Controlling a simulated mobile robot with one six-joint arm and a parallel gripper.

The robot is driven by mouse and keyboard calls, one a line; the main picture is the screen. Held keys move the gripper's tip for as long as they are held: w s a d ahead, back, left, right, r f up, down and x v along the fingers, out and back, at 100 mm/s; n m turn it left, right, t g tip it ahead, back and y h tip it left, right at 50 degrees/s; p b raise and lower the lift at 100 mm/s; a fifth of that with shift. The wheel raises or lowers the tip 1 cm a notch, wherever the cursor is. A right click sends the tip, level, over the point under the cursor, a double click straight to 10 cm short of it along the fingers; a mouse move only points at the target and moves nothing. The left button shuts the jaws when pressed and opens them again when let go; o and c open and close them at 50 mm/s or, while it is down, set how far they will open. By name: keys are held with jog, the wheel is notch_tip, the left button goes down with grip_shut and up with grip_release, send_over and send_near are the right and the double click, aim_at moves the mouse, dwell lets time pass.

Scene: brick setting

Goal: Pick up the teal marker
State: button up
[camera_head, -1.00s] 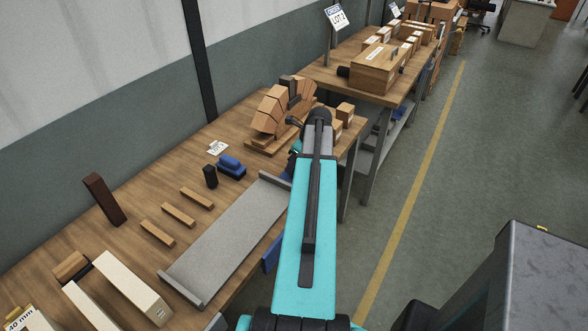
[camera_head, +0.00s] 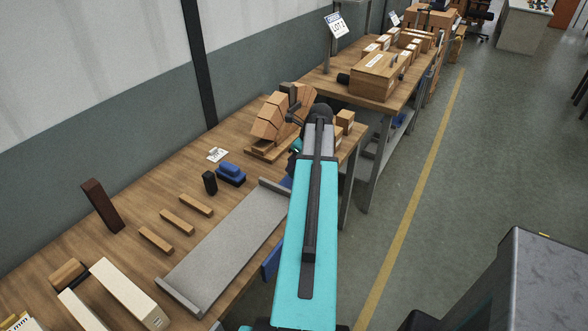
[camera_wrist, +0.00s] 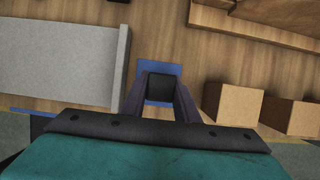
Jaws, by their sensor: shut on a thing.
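In the wrist view my gripper (camera_wrist: 160,108) has its two dark fingers closed on a small dark block-like thing (camera_wrist: 160,88), seen nearly end-on. No teal shows on it, so I cannot tell whether it is the teal marker. A blue patch (camera_wrist: 158,69) lies on the wooden bench just beyond it. I cannot make out a teal marker for certain in either view.
A grey tray (camera_head: 222,250) lies beside the arm; it also shows in the wrist view (camera_wrist: 60,60).

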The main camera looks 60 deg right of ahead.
jog(key=s+d+r+b, duration=0.1)
jog(key=s+d+b, duration=0.1)
jog(key=s, duration=0.5)
jog(key=s+d+r+b, duration=0.1)
jog(key=s+d, duration=0.2)
jog(key=s, duration=0.5)
jog(key=shift+d+b, duration=0.25)
jog(key=shift+b, duration=0.15)
jog(key=o, duration=0.5)
jog(key=shift+c, duration=0.2)
jog(key=shift+s, duration=0.1)
jog(key=shift+c, duration=1.1)
